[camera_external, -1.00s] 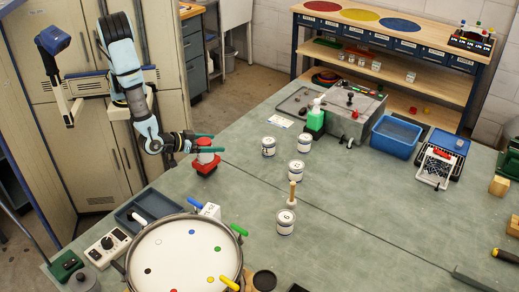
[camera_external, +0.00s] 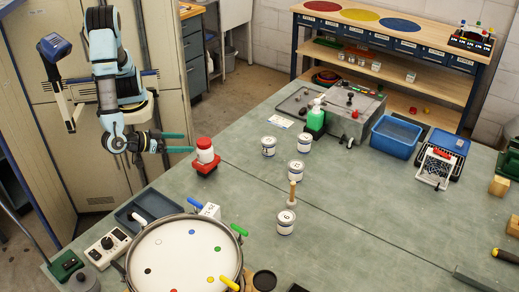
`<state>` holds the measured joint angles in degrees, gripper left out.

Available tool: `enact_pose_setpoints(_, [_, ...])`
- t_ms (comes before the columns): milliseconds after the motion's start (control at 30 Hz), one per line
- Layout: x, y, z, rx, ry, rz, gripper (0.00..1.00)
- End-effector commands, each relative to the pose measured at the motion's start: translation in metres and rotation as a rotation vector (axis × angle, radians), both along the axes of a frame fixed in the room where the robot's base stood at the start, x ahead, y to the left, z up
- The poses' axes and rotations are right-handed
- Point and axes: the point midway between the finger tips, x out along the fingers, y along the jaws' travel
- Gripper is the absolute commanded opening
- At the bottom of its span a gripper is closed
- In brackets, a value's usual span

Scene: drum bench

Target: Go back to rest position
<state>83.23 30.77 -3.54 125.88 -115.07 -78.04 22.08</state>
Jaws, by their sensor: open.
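My gripper (camera_external: 179,143) is open and empty, with its green fingers pointing right. It is held above the left edge of the green bench (camera_external: 340,215). The bottle stands upright on a red stand (camera_external: 206,167) on the bench.
A large round drum (camera_external: 185,255) with coloured dots stands at the front left, beside a dark blue tray (camera_external: 148,210) and a control box (camera_external: 107,246). A blue bin (camera_external: 396,137) and grey machine (camera_external: 345,110) stand behind.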

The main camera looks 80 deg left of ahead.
Motion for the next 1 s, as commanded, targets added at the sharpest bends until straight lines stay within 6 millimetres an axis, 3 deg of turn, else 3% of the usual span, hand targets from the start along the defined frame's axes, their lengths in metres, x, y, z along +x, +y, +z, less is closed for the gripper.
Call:
enact_pose_setpoints(367, [0.008, -0.003, -0.001, -0.008, -0.01, -0.005, 0.92])
enact_pose_setpoints(467, [0.035, -0.015, -0.002, -0.034, -0.04, -0.027, 0.92])
enact_pose_setpoints(567, [0.083, -0.027, 0.002, -0.083, -0.078, -0.075, 0.92])
enact_pose_setpoints(667, [0.137, -0.026, 0.011, -0.162, -0.056, -0.159, 0.92])
enact_pose_setpoints(800, [0.189, -0.006, 0.014, -0.26, 0.051, -0.293, 0.92])
enact_pose_setpoints(900, [0.211, 0.017, 0.012, -0.299, 0.146, -0.38, 0.92])
enact_pose_setpoints(1000, [0.218, 0.05, 0.007, -0.315, 0.26, -0.451, 0.92])
